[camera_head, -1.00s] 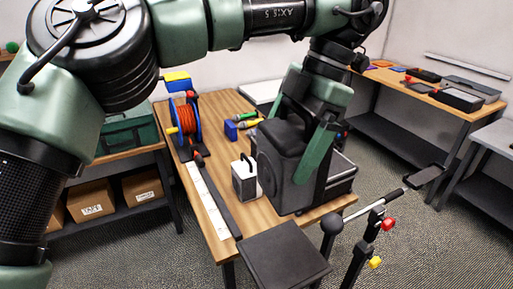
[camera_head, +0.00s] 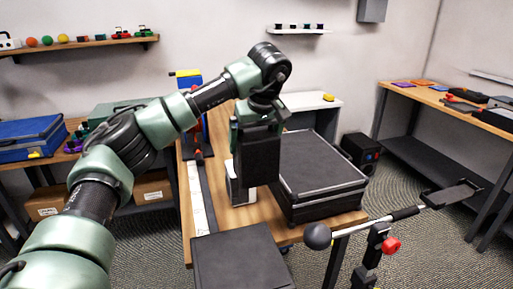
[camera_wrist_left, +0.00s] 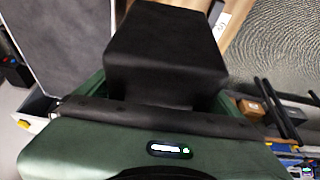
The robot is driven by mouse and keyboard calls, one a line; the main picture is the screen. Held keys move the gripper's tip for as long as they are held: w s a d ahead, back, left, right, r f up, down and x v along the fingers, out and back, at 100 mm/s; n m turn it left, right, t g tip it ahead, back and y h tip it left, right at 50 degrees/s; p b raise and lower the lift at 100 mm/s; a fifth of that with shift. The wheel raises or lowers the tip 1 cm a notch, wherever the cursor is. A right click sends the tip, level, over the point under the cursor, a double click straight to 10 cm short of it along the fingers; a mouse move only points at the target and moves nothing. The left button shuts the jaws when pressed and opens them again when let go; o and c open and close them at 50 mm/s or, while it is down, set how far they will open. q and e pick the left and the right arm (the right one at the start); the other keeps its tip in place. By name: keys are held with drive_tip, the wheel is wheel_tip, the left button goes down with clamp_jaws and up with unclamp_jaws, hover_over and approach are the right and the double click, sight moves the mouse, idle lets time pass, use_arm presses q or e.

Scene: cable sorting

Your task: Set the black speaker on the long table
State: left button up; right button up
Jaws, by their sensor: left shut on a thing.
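The black speaker (camera_head: 258,158), a plain dark box, hangs roughly upright in my left gripper (camera_head: 258,122). The gripper is shut on its upper part. It appears in front of the wooden table (camera_head: 240,219), beside a large dark case; I cannot tell its height above the top. In the left wrist view the speaker (camera_wrist_left: 165,60) fills the upper middle. It partly covers a small white box (camera_head: 234,192) in the head view. A long table (camera_head: 450,103) runs along the right wall. My right gripper is not in view.
The large dark case (camera_head: 318,172) takes up the table's right side. A white ruled strip (camera_head: 198,200) lies along the left edge. A dark flat panel (camera_head: 240,262) is at the near edge. A stand with a ball end (camera_head: 317,236) is at front right. Another black box (camera_head: 360,150) is on the floor.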

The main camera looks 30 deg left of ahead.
use_arm(q)
wheel_tip(320, 180, down, 20)
drive_tip(key=a+p, duration=0.1)
drive_tip(key=shift+w+a+f+m, duration=0.15)
drive_tip(key=shift+w+m, duration=0.15)
idle(0.4)
drive_tip(key=o, duration=1.7)
drive_tip(key=shift+s+f, duration=0.1)
drive_tip(key=shift+f, duration=0.1)
